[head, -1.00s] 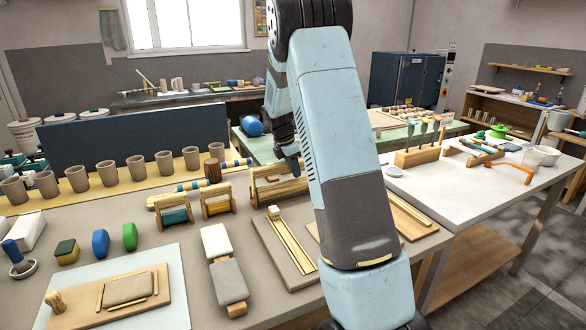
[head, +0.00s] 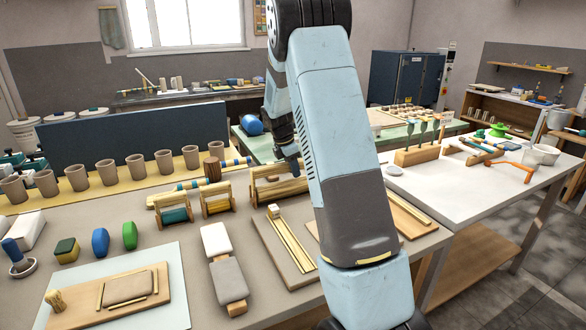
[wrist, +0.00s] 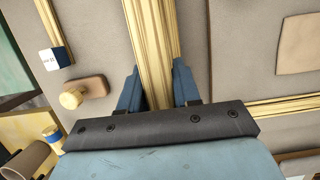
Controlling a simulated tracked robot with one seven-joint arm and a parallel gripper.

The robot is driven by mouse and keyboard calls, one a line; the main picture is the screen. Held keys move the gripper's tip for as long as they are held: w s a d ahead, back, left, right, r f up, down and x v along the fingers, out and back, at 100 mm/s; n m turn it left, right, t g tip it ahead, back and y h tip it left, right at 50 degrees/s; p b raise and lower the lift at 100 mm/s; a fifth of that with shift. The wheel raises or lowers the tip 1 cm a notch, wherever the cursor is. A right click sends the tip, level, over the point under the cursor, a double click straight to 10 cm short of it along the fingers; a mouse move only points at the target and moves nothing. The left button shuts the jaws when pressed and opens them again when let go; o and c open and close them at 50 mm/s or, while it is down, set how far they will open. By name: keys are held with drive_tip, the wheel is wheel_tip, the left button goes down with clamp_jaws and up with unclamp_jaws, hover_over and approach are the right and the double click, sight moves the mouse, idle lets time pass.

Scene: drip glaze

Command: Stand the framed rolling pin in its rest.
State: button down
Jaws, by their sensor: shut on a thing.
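The framed rolling pin (head: 268,192) is the largest of the wooden-framed pieces in the head view, near the middle of the bench, partly hidden by my arm. My gripper (wrist: 156,88) is shut on its long pale wooden bar (wrist: 148,40), with one blue finger on each side in the wrist view. My gripper also shows from above at the piece in the head view (head: 291,165). I cannot tell whether the piece touches the bench. I cannot make out its rest with certainty.
Two smaller framed rollers (head: 172,212) (head: 216,203) stand to the left. A board with wooden strips (head: 280,250) and a small pale cube (head: 274,211) lies in front. A row of mugs (head: 107,173) stands behind at left.

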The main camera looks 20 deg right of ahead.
drive_tip(key=shift+f, duration=0.1)
idle(0.3)
drive_tip(key=c, duration=0.7)
unclamp_jaws()
drive_tip(key=shift+f, duration=0.1)
drive_tip(key=shift+r, duration=3.55)
drive_tip(key=shift+r, duration=0.1)
